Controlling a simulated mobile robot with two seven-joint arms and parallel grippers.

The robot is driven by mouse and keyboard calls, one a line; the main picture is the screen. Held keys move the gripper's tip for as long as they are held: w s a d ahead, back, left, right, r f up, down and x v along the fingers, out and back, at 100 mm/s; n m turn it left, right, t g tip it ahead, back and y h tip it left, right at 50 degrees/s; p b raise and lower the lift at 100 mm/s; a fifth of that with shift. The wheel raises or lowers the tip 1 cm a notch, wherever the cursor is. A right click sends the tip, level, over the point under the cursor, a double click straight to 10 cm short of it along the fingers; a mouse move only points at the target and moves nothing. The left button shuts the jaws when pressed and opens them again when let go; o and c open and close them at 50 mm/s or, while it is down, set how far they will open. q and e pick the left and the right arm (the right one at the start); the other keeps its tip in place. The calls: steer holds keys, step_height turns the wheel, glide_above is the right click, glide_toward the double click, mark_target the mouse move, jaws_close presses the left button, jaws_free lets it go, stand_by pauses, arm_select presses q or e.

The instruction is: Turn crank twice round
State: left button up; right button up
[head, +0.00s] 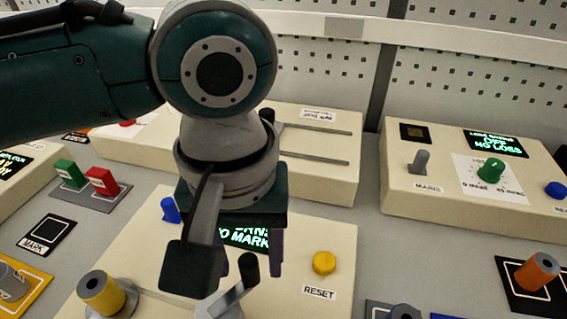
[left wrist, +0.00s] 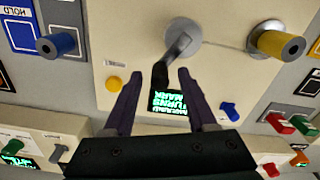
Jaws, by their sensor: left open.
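The crank (head: 232,294) is a grey hub with a dark arm and a dark upright handle on the front of the cream winder panel (head: 338,240). It also shows in the left wrist view (left wrist: 183,32), with its dark handle reaching down toward the space between my fingers. My left gripper (head: 249,268) points down over the panel, open, one finger on each side of the handle. In the left wrist view my left gripper (left wrist: 158,88) has both fingers apart, with gaps to the handle. My right gripper is not in view.
A yellow spool (head: 102,292) stands left of the crank, with thread running to the hub in the left wrist view. A yellow reset button (head: 324,263) and a blue switch (head: 170,210) sit on the panel. A raised console (head: 390,165) stands at right; an orange spool (head: 537,271) is nearer.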

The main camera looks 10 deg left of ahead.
arm_select(q)
steer(key=shift+f, duration=0.4)
jaws_close()
stand_by(0.4)
